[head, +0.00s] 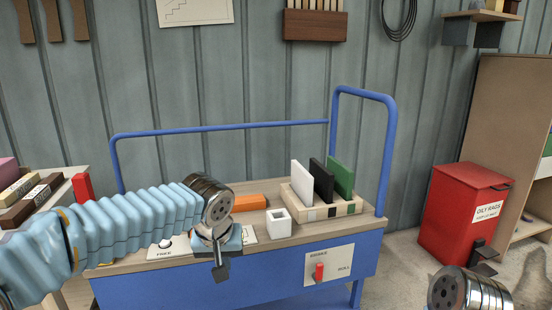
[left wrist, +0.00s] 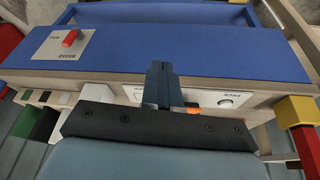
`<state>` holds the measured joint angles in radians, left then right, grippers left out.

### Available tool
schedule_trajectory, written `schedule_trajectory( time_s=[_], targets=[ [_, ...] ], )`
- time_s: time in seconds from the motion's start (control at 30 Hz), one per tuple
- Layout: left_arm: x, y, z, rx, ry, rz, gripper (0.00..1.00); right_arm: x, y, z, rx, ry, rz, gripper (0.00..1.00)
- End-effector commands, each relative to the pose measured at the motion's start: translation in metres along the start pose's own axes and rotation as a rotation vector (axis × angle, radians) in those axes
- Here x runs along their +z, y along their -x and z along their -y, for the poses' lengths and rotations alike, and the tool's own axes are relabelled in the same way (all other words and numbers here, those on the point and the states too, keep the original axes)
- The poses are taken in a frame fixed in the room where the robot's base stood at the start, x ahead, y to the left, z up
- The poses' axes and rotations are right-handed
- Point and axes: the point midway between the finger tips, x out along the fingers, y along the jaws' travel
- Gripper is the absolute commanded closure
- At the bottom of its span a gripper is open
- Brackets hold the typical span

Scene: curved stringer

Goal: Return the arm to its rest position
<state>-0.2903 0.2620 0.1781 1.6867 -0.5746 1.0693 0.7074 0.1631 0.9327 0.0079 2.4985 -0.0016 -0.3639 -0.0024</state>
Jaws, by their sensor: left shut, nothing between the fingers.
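My left arm reaches in from the left over the cart top. My left gripper (head: 221,272) points down at the cart's front edge, shut and empty. In the left wrist view its dark fingers (left wrist: 160,82) are together, with nothing between them, in front of the blue cart face. My right wrist, a ribbed metal cylinder (head: 468,290), shows at the bottom right. A dark piece is just above it, but I cannot make out its fingers clearly.
The blue cart (head: 230,275) holds a wooden rack (head: 345,209) with white, black and green panels, a white square holder (head: 278,223) and an orange block (head: 249,202). A brake plate with red lever (head: 319,271) is on its front. A red bin (head: 462,215) stands right.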

Motion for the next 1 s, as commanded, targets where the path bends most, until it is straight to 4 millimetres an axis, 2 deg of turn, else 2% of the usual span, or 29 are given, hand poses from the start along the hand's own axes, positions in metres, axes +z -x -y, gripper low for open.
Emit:
schedule_trajectory(
  time_s=[0.03,0.17,0.27,0.3,0.37,0.4,0.47,0.5,0.6,0.7,0.8,1.0],
  targets=[
    [0.007,-0.024,-0.003,0.017,-0.017,0.031,1.00,0.000,0.001,0.001,0.000,0.000,0.000,0.57],
    [0.035,-0.091,-0.013,0.096,-0.060,0.110,1.00,0.000,0.002,0.002,-0.001,0.001,0.001,0.57],
    [0.076,-0.159,-0.017,0.183,-0.073,0.190,1.00,0.001,0.004,0.003,-0.002,0.002,0.002,0.57],
    [0.099,-0.187,-0.017,0.222,-0.068,0.221,1.00,0.001,0.005,0.003,-0.002,0.002,0.003,0.57],
    [0.137,-0.225,-0.016,0.276,-0.047,0.261,1.00,0.001,0.006,0.004,-0.003,0.003,0.003,0.57],
    [0.164,-0.247,-0.013,0.306,-0.025,0.282,1.00,0.001,0.007,0.005,-0.003,0.003,0.004,0.57],
    [0.204,-0.274,-0.007,0.337,0.016,0.304,1.00,0.002,0.008,0.006,-0.004,0.004,0.004,0.57],
    [0.230,-0.287,-0.002,0.348,0.044,0.314,1.00,0.002,0.009,0.006,-0.004,0.004,0.005,0.57],
    [0.286,-0.308,0.011,0.346,0.106,0.328,1.00,0.002,0.010,0.007,-0.005,0.005,0.006,0.57],
    [0.324,-0.315,0.023,0.324,0.141,0.332,1.00,0.002,0.011,0.008,-0.006,0.005,0.006,0.57],
    [0.342,-0.317,0.030,0.306,0.157,0.330,1.00,0.002,0.011,0.008,-0.006,0.006,0.007,0.57],
    [0.345,-0.317,0.031,0.302,0.159,0.329,1.00,0.002,0.011,0.008,-0.006,0.006,0.007,0.57]
  ],
)
